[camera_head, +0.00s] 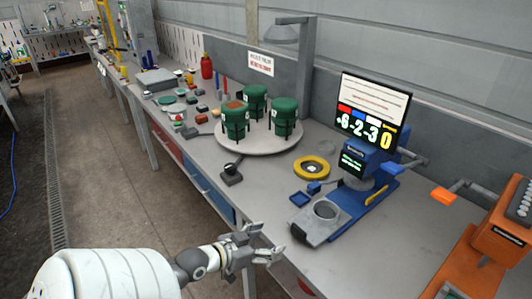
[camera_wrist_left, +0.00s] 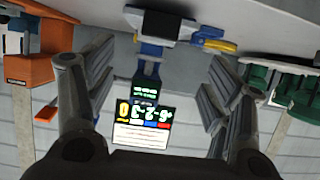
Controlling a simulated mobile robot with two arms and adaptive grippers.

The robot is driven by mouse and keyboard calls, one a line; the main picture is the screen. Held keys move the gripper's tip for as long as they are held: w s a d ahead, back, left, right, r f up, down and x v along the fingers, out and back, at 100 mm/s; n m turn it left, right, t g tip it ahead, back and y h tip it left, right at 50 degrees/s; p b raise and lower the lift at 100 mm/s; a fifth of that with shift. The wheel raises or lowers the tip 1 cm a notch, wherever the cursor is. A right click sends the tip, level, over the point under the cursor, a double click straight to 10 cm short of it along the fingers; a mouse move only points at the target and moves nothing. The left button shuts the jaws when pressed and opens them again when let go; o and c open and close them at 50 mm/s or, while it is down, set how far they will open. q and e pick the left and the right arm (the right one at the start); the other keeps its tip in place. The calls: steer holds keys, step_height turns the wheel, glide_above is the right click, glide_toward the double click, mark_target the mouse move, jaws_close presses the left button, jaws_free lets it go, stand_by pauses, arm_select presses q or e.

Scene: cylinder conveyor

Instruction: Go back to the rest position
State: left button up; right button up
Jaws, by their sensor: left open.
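My left gripper (camera_head: 264,243) is at the front edge of the workbench in the head view, below the round turntable. Its fingers are spread apart and nothing is between them. In the left wrist view the two fingers of the left gripper (camera_wrist_left: 147,95) stand wide on either side, with the blue machine and its screen seen upside down in the gap beyond. My right gripper is in neither view.
A round grey turntable (camera_head: 284,144) carries green cylinders (camera_head: 257,101). A blue machine (camera_head: 361,192) with a lit screen (camera_head: 372,109), a yellow ring (camera_head: 311,168) and an orange machine (camera_head: 492,240) stand along the bench. The floor (camera_head: 100,170) at left is clear.

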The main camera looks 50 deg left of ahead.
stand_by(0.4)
arm_select(q)
steer(key=s+f+n+g+y+b, duration=0.1)
steer(key=s+f+g, duration=0.35)
steer(key=f, duration=1.15)
steer(key=s+f+n+g+y+b, duration=0.15)
steer(key=s+f, duration=0.65)
steer(key=f, duration=0.8)
steer(key=s+d+f+m+g+h, duration=0.1)
steer(key=s+d+f+m+g, duration=0.3)
steer(key=s+d+f, duration=1.1)
steer(key=s+f+g, duration=0.2)
steer(key=s+f, duration=0.1)
steer(key=s, duration=0.2)
steer(key=shift+d, duration=0.35)
